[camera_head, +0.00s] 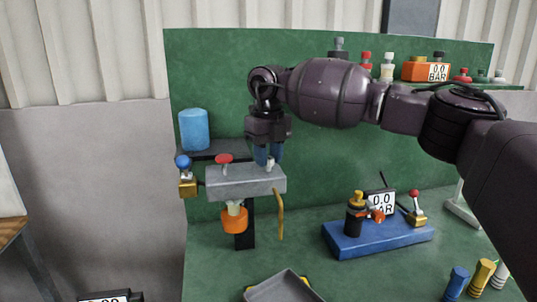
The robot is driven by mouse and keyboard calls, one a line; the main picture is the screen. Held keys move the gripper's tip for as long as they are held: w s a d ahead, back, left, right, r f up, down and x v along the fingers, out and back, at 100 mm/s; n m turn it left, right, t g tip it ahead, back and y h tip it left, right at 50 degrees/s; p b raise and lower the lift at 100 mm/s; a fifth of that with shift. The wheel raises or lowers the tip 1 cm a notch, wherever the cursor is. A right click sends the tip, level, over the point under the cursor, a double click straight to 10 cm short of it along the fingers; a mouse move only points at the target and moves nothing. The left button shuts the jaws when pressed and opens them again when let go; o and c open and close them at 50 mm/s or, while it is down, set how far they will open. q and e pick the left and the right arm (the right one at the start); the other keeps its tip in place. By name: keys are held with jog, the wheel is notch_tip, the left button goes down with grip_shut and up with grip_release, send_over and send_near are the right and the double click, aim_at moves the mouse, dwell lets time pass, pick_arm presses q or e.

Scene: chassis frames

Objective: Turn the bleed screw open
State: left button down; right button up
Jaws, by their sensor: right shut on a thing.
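A grey block (240,182) is mounted in front of the green panel, left of centre. The bleed screw (269,166) is a small pale piece standing upright on top of the block near its right end. My right gripper (267,157) comes down from above with its blue fingers, and it is shut on the bleed screw. The fingers hide part of the screw, so its turn angle cannot be told. A red knob (224,159) stands on the block to the left of the gripper. My left gripper is not in view.
A yellow tube (280,213) hangs from the block's right end, and an orange cup (234,219) hangs below. A blue-handled valve (186,178) is at its left. A blue base (375,238) with a gauge stands right. A grey tray (284,289) lies in front.

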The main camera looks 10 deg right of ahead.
aim_at(269, 157)
jog(key=n, duration=0.5)
jog(key=shift+r+p, duration=0.1)
jog(key=shift+p, duration=0.3)
jog(key=n, duration=0.4)
jog(key=shift+n, duration=0.4)
jog(key=n, duration=0.5)
jog(key=shift+w+b, duration=0.1)
jog(key=shift+b, duration=0.3)
jog(key=shift+n+b, duration=0.4)
jog(key=shift+n, duration=1.4)
jog(key=shift+r+n, duration=0.1)
jog(key=shift+n, duration=0.2)
jog(key=o, duration=0.9)
jog(key=shift+o, duration=0.2)
notch_tip(269, 157, up, 11)
jog(key=shift+f, duration=0.2)
